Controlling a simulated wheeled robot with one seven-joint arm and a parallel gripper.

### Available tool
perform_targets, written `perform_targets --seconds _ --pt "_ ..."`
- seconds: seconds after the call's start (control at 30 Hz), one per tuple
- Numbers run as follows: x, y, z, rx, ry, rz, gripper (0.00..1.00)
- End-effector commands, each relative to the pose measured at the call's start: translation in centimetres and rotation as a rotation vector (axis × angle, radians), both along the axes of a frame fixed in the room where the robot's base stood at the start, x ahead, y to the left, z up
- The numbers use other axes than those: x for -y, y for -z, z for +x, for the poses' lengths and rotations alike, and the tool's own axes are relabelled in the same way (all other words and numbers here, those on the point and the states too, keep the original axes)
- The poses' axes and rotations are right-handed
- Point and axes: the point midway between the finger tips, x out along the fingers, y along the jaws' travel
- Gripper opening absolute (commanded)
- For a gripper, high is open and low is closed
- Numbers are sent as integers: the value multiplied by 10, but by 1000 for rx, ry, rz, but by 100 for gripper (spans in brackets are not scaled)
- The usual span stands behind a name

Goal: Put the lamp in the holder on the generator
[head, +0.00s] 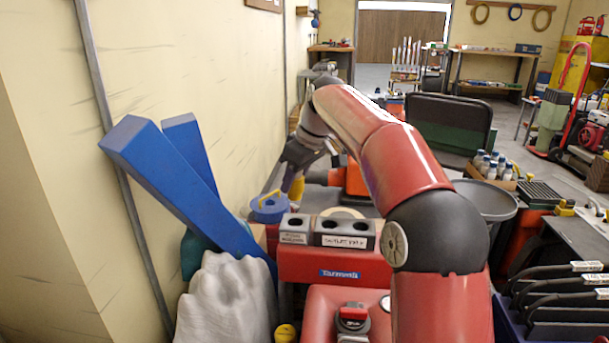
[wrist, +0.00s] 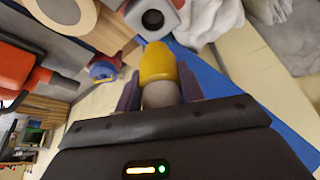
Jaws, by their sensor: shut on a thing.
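My gripper (wrist: 158,88) is shut on the lamp (wrist: 159,66), which has a yellow rounded end and a pale grey body between the two fingers. In the head view my gripper (head: 293,170) hangs behind and above the generator (head: 325,268), a red machine, with the yellow of the lamp (head: 297,188) showing below it. On the generator stand a grey single-hole block (head: 294,229) and a grey two-hole block (head: 345,233), both labelled; the labels are hard to read. The holes look empty. The single-hole block (wrist: 170,18) lies just beyond the lamp's yellow end in the wrist view.
A blue round item with a yellow handle (head: 268,208) stands behind the blocks. A pale ring (head: 342,212) lies behind the two-hole block. Blue beams (head: 165,170) lean on the left wall above a whitish draped lump (head: 228,302). Bottles (head: 490,165) stand in a box at right.

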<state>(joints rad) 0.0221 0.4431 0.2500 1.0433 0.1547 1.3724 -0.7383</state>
Motion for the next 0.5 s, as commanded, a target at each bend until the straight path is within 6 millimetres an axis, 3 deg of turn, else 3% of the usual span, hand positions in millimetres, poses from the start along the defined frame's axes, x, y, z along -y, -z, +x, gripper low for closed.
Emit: perform_targets --seconds 0.5 --pt "1 38 0 0 2 0 15"
